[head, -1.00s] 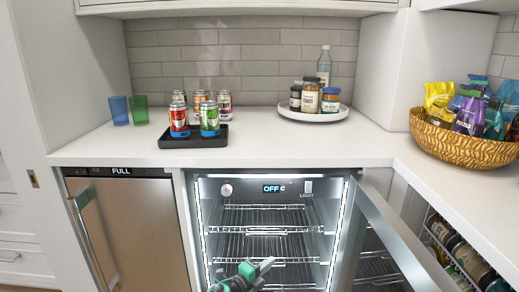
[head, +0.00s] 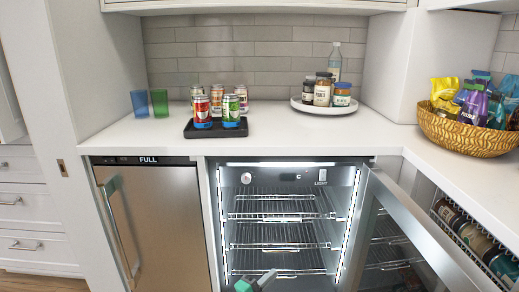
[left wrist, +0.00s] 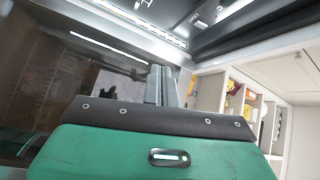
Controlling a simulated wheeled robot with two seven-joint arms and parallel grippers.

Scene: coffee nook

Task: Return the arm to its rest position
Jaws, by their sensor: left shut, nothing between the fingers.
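My left gripper (head: 264,277) shows at the bottom of the head view, in front of the open fridge (head: 275,237). It is shut and empty. In the left wrist view its fingers (left wrist: 161,85) are together, with the green gripper body below them. The rest of the left arm is out of the head view. My right gripper is in neither view.
Wire shelves (head: 278,216) inside look empty. A dark tray (head: 216,131) with several cans, a white round tray (head: 324,110) and a basket (head: 470,137) stand on the counter.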

